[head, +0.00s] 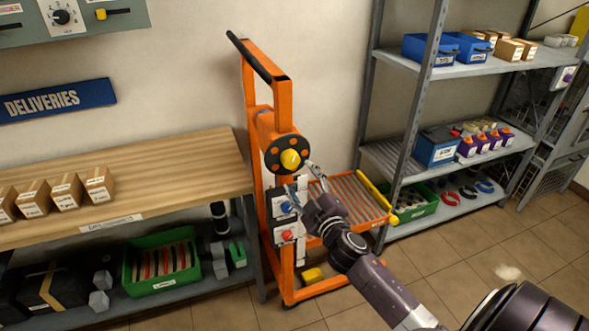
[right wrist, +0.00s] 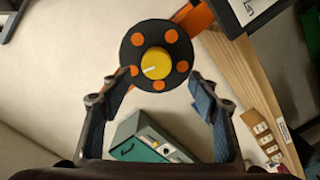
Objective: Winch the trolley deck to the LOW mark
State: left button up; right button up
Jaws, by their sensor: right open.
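The orange trolley (head: 252,100) stands between the wooden bench and the shelf rack. Its black winch disc (head: 272,155) has orange dots and a yellow hub (head: 290,158). The disc (right wrist: 134,57) and yellow hub (right wrist: 155,63) also show in the right wrist view, beyond the fingertips. My right gripper (head: 302,179) is open just in front of the disc, its fingers apart and empty. In the wrist view the open right gripper (right wrist: 157,95) has the hub between and above its fingers. The roller deck (head: 345,203) sits low on the trolley. I cannot read a LOW mark. My left gripper is not in view.
Below the disc are a blue knob (head: 285,206) and a red knob (head: 287,235). The wooden bench (head: 160,165) is close on the left, with boxes on it. The grey rack (head: 411,125) stands on the right. Tiled floor (head: 480,260) is open in front.

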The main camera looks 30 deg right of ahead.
aim_at(293, 163)
jog(key=shift+r+p+x, duration=0.2)
jog(key=shift+p+x, duration=0.4)
jog(key=shift+x, duration=3.7)
jog(key=shift+d, duration=0.2)
jog(key=c, duration=1.2)
jog(key=shift+o, duration=0.2)
jog(key=shift+n, duration=1.9)
jog(key=o, duration=1.2)
jog(key=shift+c, duration=0.2)
